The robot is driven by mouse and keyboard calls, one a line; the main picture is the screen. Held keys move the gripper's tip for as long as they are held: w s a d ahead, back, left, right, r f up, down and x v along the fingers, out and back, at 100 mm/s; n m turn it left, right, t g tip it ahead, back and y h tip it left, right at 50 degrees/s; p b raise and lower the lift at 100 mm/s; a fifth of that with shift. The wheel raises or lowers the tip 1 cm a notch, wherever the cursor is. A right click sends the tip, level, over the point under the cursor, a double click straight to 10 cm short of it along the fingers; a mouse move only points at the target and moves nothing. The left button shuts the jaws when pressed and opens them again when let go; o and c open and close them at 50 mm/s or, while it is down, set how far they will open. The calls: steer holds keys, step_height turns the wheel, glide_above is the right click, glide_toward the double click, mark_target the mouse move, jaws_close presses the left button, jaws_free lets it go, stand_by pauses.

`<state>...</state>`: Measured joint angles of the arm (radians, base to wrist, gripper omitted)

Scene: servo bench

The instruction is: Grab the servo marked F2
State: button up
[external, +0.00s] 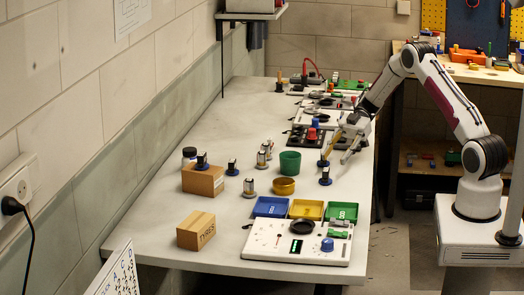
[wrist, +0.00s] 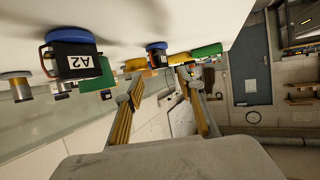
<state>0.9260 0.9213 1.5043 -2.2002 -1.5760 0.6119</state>
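My gripper (external: 340,150) is over the bench at the right, fingers apart and empty. In the wrist view my gripper (wrist: 160,82) also shows its two fingers spread. A black servo on a blue disc base, labelled A2 (wrist: 78,63), is left of the fingers in the wrist view. A smaller blue-based servo (wrist: 157,58) appears beyond, between the fingertips; its label is too small to read. In the external view one blue-based servo (external: 325,176) stands just below the fingers, apart from them. Other dark servos stand on the wooden box (external: 201,181) and beside it (external: 232,166). No F2 marking is readable.
A green cup (external: 290,162) and a yellow bowl (external: 284,186) stand left of my gripper. Blue (external: 271,207), yellow (external: 306,209) and green (external: 341,211) trays lie nearer. A wooden block (external: 196,231) stands near the front left.

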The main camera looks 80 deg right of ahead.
mark_target(327, 168)
steer(key=shift+x, duration=2.6)
jaws_close()
